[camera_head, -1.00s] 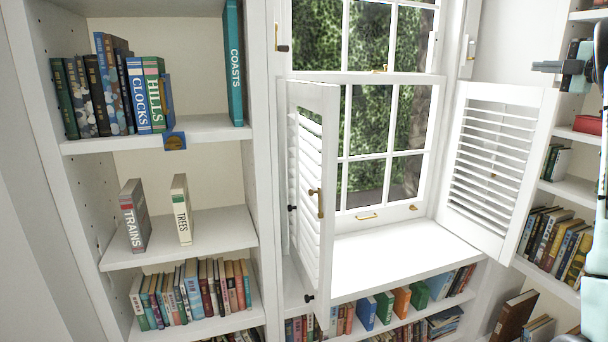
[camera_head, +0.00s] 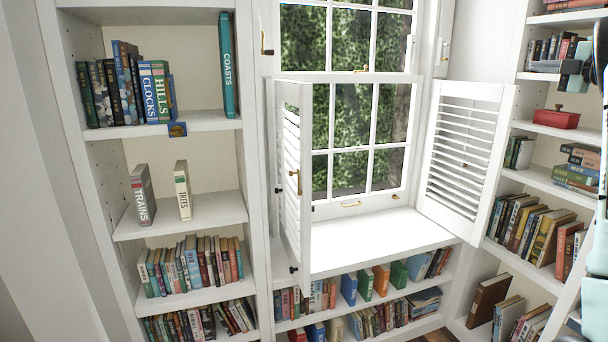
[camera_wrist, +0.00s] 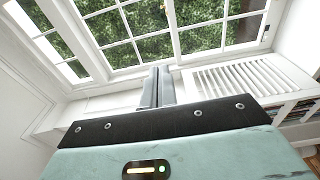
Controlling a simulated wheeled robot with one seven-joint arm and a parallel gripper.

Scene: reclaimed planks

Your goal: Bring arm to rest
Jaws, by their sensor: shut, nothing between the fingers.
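My gripper (camera_wrist: 158,88) shows in the wrist view with its two grey fingers together and nothing between them. It points toward the window and is clear of the shelves and shutters. In the head view my gripper (camera_head: 535,67) is at the upper right edge, in front of the right bookcase, with part of my arm along the right border.
A left bookcase (camera_head: 249,170) holds several books, including TRAINS (camera_head: 143,195), TREES (camera_head: 183,190) and COASTS (camera_head: 227,65). A window with open left (camera_head: 291,185) and right shutters (camera_head: 465,155) stands in the middle. The sill (camera_head: 375,240) is bare. A red box (camera_head: 556,119) sits on the right bookcase.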

